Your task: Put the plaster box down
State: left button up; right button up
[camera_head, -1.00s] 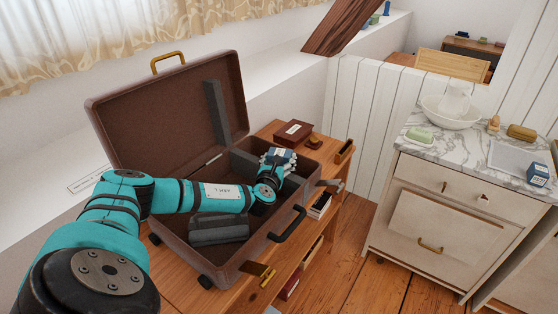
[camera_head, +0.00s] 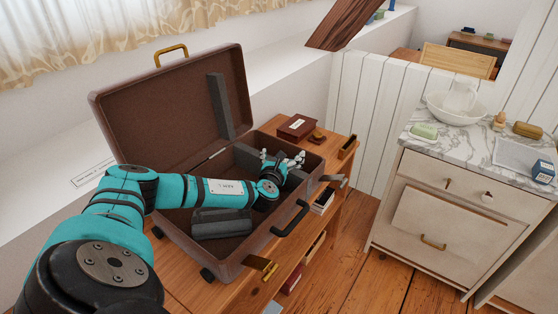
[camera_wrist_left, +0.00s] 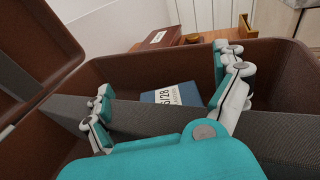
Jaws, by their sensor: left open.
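The plaster box appears to be the blue box with a white printed label (camera_wrist_left: 172,97) in the left wrist view. It lies in the brown suitcase (camera_head: 228,272), beyond a grey divider (camera_wrist_left: 165,118) that hides its lower part. My left gripper (camera_head: 288,159) is open inside the suitcase's far right part. In the left wrist view its fingers (camera_wrist_left: 168,85) are spread on either side of the box, with gaps visible. In the head view the gripper hides the box. My right gripper is not in view.
The suitcase lid (camera_head: 165,115) stands open. A dark padded block (camera_head: 221,222) lies in the suitcase's near part. A small brown box (camera_head: 297,127) sits on the wooden bench (camera_head: 345,165) behind it. A marble-topped washstand (camera_head: 455,145) holding another blue box (camera_head: 542,172) stands at right.

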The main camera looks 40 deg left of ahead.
pick_arm(q)
jog(key=v, duration=1.2)
jog(key=shift+r, duration=0.4)
